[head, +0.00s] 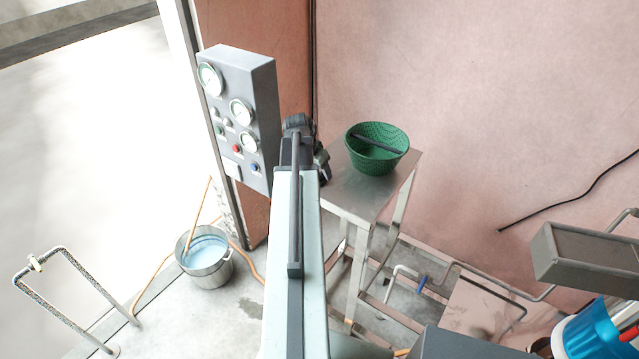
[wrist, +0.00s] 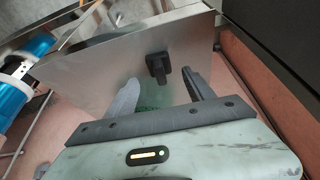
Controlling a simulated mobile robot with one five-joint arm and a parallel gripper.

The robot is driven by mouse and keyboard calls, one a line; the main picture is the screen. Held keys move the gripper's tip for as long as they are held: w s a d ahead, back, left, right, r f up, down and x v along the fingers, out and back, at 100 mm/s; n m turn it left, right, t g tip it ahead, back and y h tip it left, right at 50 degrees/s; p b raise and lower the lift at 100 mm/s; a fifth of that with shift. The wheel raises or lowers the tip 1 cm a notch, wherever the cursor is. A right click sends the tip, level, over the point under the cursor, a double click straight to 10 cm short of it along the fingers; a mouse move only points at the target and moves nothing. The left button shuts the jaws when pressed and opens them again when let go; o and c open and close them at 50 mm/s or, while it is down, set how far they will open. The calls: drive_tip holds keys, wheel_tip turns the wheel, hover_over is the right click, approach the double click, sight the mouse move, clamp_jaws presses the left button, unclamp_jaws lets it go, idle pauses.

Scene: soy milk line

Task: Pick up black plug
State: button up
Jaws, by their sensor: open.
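The black plug (wrist: 158,67) sits on the bare metal top of a small table (wrist: 95,80) in the wrist view. My gripper (wrist: 160,78) is open, its two grey fingers spread with the plug beyond and between their tips. Nothing is held, and I see no clear contact with the plug. In the head view, my arm reaches to the left edge of the metal table (head: 368,197). The plug cannot be made out there, and my fingers are mostly hidden behind the arm.
A green basket (head: 375,160) with a dark bar in it stands on the table's back part. A gauge panel (head: 236,110) rises left of my arm. A metal bucket (head: 206,262) stands on the floor, left. Pipes and a blue-white object (head: 590,330) are at right.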

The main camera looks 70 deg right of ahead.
sight(320, 174)
drive_tip(key=b+x, duration=0.2)
drive_tip(key=x, duration=0.1)
drive_tip(key=shift+f, duration=0.35)
drive_tip(key=shift+r, duration=0.2)
clamp_jaws()
wheel_tip(320, 174, up, 15)
drive_tip(key=s+p, duration=0.3)
drive_tip(key=p, duration=1.2)
drive_tip(key=shift+a, duration=0.35)
